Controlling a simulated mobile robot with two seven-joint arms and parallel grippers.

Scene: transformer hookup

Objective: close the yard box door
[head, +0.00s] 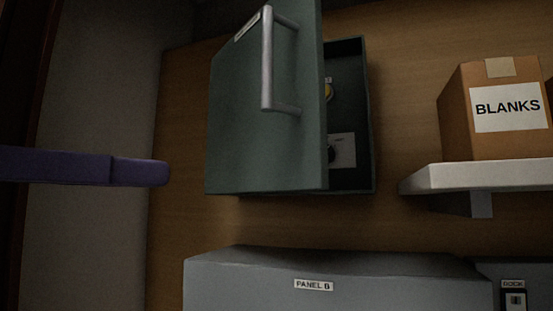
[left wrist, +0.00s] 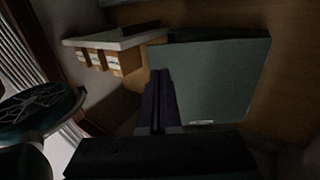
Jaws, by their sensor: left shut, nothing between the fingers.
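The yard box (head: 368,120) is a grey-green box on the wooden wall in the head view. Its door (head: 265,140) stands open, swung out toward me, with a vertical metal bar handle (head: 267,60) and a small label near the top. The dark inside shows on the right, with a yellow part and a dark knob. My left gripper (head: 160,173), with purple fingers, is shut and empty, left of the door's lower part and apart from it in the picture. In the left wrist view the fingers (left wrist: 160,80) show beside a grey-green panel (left wrist: 230,80), apparently the door. My right gripper is not in view.
A white shelf (head: 470,177) with a cardboard box labelled BLANKS (head: 505,110) is right of the yard box. A grey cabinet labelled PANEL B (head: 330,270) stands below. The wrist view shows a shelf with several labelled boxes (left wrist: 97,58) and a round dark object (left wrist: 40,110).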

